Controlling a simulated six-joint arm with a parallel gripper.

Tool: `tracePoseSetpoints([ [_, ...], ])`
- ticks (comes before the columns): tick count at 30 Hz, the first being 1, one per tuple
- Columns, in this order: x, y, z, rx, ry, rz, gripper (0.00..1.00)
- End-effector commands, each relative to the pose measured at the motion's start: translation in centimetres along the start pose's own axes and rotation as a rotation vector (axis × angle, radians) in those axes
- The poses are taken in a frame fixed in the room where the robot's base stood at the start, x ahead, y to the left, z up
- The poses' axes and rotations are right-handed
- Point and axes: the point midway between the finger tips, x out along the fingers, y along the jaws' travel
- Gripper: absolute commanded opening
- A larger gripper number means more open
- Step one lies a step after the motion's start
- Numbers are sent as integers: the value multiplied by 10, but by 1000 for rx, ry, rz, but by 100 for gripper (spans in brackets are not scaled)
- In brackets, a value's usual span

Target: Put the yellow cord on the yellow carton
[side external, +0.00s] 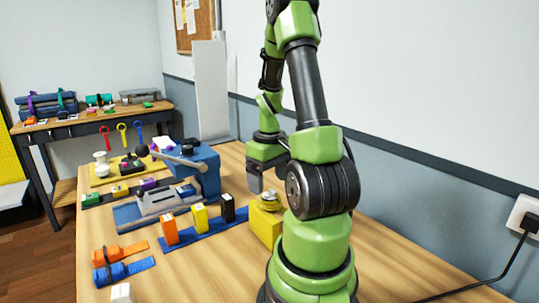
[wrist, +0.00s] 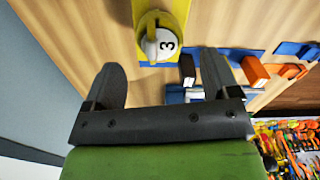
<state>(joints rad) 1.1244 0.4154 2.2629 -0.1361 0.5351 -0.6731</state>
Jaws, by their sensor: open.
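The yellow carton (side external: 264,226) stands on the bench beside the base of my arm. A rounded yellow piece with a pale top, which looks like the yellow cord (side external: 268,199), rests on the carton. In the wrist view it shows as a round white face marked 3 with yellow around it (wrist: 160,43), over the yellow carton (wrist: 181,12). My gripper (side external: 255,187) is just left of and above the carton, apart from the cord. In the wrist view my gripper (wrist: 160,65) has its fingers wide apart with nothing between them.
A blue strip (side external: 215,226) with orange, yellow and black blocks lies left of the carton. A blue clamp-like device (side external: 200,170) stands behind it. Orange and blue straps (side external: 122,270) lie at front left. A wall runs along the right. Bench front is mostly clear.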

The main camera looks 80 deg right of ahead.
Motion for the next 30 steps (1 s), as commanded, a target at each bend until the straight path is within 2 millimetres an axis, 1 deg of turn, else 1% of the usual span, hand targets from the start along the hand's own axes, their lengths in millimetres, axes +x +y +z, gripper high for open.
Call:
tracePoseSetpoints([
  [1,-13,0,-1,2,9,5,81],
  [6,-44,0,0,1,7,3,81],
  [9,-57,0,-1,-1,5,3,81],
  [13,-67,0,0,0,3,1,81],
  [16,-76,-9,-3,-10,21,5,81],
  [17,-80,-16,-5,-17,35,8,81],
  [20,-98,-52,-10,-50,114,12,81],
  [21,-108,-72,-10,-67,159,6,81],
  [23,-122,-103,-5,-92,230,-18,81],
  [24,-131,-124,2,-109,277,-44,81],
  [26,-143,-152,16,-134,341,-96,81],
  [27,-149,-168,27,-149,377,-138,81],
  [30,-161,-197,55,-185,441,-248,81],
])
